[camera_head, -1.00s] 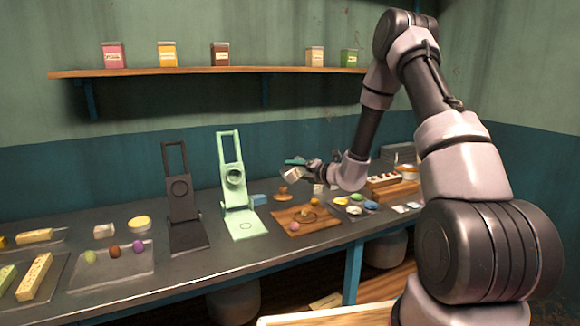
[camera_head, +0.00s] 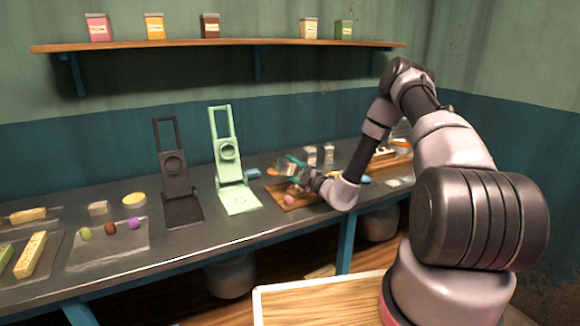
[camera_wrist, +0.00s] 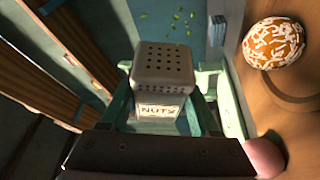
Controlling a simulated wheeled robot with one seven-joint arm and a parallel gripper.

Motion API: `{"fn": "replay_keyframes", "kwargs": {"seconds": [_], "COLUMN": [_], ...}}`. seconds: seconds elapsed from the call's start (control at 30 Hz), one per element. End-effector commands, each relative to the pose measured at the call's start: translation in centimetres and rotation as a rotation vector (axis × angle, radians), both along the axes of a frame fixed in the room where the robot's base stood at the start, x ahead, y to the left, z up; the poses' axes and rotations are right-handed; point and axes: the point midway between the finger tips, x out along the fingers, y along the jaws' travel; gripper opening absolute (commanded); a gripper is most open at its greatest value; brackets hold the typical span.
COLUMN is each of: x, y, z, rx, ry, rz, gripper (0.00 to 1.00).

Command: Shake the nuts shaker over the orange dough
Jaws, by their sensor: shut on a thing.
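My gripper (camera_head: 297,171) is shut on the nuts shaker, a pale grey box with a holed top and a "NUTS" label. In the wrist view the shaker (camera_wrist: 160,92) sits between my green fingers, its holed top pointing away from the wrist. Small green bits show beyond its holes. The orange dough (camera_wrist: 273,43), a ball covered in white strands, lies on the wooden board (camera_wrist: 298,112) to the right of the shaker, apart from it. In the head view my gripper is above the board, and I cannot clearly make out the dough there.
A pink ball (camera_wrist: 265,158) is on the board, close to my gripper; it shows in the head view (camera_head: 289,200). The light green press (camera_head: 228,165) and dark press (camera_head: 177,175) stand left. Two pale shakers (camera_head: 320,155) stand behind.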

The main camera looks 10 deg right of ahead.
Motion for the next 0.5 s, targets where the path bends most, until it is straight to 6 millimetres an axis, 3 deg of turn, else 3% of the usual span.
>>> {"fn": "replay_keyframes", "kwargs": {"seconds": [0.27,0.5], "x": [0.0,0.0], "y": [0.0,0.0], "z": [0.2,3.0], "rx": [-0.003,-0.004], "ry": [-0.001,-0.002], "rz": [0.001,0.000], "gripper": [0.00,0.00]}}
